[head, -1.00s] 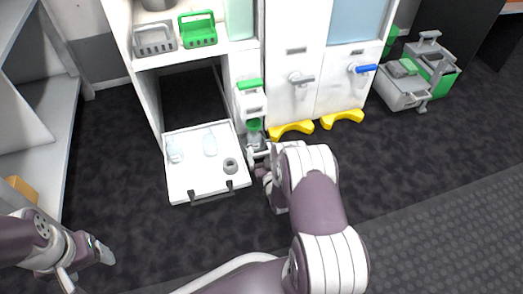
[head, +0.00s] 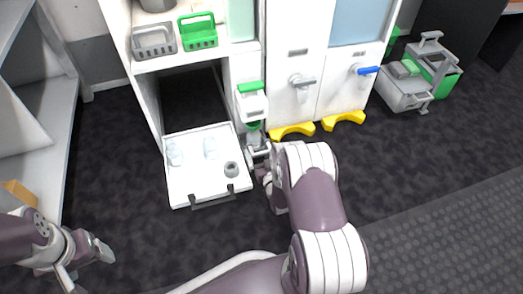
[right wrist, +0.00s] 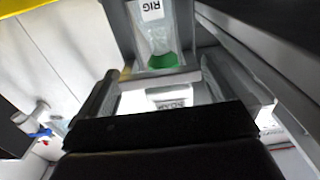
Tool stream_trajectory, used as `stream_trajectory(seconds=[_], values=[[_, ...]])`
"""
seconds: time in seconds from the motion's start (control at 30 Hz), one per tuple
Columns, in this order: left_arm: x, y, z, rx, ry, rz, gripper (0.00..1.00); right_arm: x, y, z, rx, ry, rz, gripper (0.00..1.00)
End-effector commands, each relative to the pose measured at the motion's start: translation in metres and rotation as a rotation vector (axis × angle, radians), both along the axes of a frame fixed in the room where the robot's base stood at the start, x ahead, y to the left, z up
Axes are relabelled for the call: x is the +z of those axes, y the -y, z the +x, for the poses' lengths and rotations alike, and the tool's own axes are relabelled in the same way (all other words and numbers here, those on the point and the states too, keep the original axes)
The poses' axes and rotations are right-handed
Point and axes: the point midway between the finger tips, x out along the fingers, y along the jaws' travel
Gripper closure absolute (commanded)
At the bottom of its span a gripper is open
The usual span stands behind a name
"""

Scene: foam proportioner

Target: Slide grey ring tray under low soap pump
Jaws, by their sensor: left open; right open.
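The low soap pump (head: 252,104), white with a green top and green lower end, is mounted on the narrow column beside the open bay. A small grey ring-shaped piece (head: 231,169) lies on the white pulled-out panel; I cannot tell whether it is the ring tray. My right gripper (head: 258,151) is open just below the pump, partly hidden by my arm. In the right wrist view its fingers (right wrist: 165,85) are apart, with a clear container with a green end (right wrist: 163,60) beyond them. My left gripper (head: 103,251) is open and empty at lower left.
Yellow curved pieces (head: 292,131) stand at the cabinet foot. Grey (head: 153,41) and green (head: 198,33) baskets sit on the shelf. Grey-green equipment (head: 415,80) stands at right. Dark floor is clear at left.

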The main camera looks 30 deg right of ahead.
Motion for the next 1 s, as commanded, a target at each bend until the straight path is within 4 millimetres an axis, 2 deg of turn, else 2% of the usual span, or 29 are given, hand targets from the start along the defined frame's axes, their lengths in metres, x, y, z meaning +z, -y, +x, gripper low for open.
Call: stream_trajectory(seconds=[0.03, 0.2, 0.3, 0.43, 0.6, 1.0], values=[[0.012, 0.000, 0.000, 0.000, 0.000, 0.000, 0.27, 0.005, -0.002, -0.010, -0.001, -0.004, 0.002, 0.00], [0.039, 0.000, 0.000, 0.000, 0.001, 0.000, 0.27, 0.007, -0.013, -0.055, -0.002, -0.005, 0.003, 0.00], [0.049, 0.000, 0.000, 0.000, 0.001, 0.000, 0.27, 0.006, -0.019, -0.080, -0.002, -0.004, 0.002, 0.00], [0.057, 0.000, 0.000, 0.000, 0.001, 0.000, 0.27, 0.004, -0.025, -0.103, -0.001, -0.003, 0.002, 0.00], [0.058, 0.000, 0.000, 0.000, 0.000, 0.000, 0.27, 0.001, -0.028, -0.114, 0.000, 0.001, 0.000, 0.00], [0.057, 0.000, 0.000, 0.000, 0.000, 0.000, 0.27, 0.001, -0.028, -0.114, 0.001, 0.001, 0.000, 0.00]])
